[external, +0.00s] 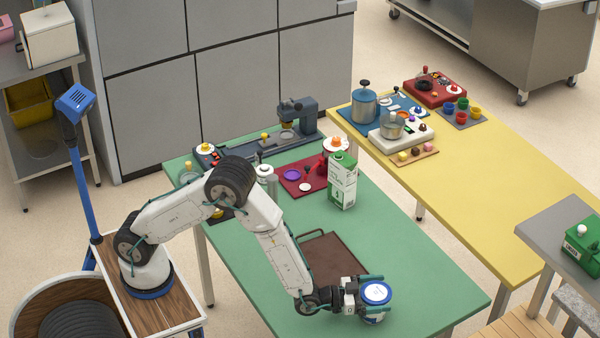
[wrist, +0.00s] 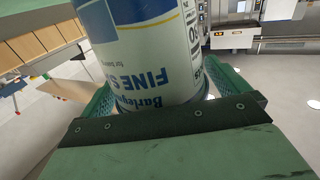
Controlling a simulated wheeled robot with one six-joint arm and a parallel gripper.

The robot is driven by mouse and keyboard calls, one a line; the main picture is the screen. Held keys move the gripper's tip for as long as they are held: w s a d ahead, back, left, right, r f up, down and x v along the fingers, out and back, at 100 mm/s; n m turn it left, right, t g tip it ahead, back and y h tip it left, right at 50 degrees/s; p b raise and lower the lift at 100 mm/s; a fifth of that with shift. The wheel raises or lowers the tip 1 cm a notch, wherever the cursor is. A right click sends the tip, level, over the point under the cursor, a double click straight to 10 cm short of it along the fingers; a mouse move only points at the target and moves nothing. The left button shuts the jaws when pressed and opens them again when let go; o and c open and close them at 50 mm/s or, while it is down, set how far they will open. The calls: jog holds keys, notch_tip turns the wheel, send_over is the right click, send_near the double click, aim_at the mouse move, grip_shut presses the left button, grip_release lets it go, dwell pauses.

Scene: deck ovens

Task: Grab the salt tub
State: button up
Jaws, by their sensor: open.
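The salt tub (external: 376,294) is a round tub with a white lid and blue rim, standing at the front end of the green table (external: 430,270). In the wrist view the tub (wrist: 150,60) is large and close, white and blue with the words "FINE S" showing. My gripper (external: 372,295) is open, with its green fingers on either side of the tub. In the wrist view the fingers also flank the tub's lower part. Whether either finger touches it is hard to tell.
A brown tray (external: 335,256) lies just behind my gripper. A green and white carton (external: 342,182) stands farther back, near a red board (external: 300,178) with small items. The right front of the green table is clear. A yellow table (external: 470,190) stands to the right.

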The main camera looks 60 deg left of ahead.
jog(key=c, duration=1.3)
jog(key=shift+r, duration=0.1)
jog(key=shift+c, duration=0.3)
jog(key=shift+r, duration=0.15)
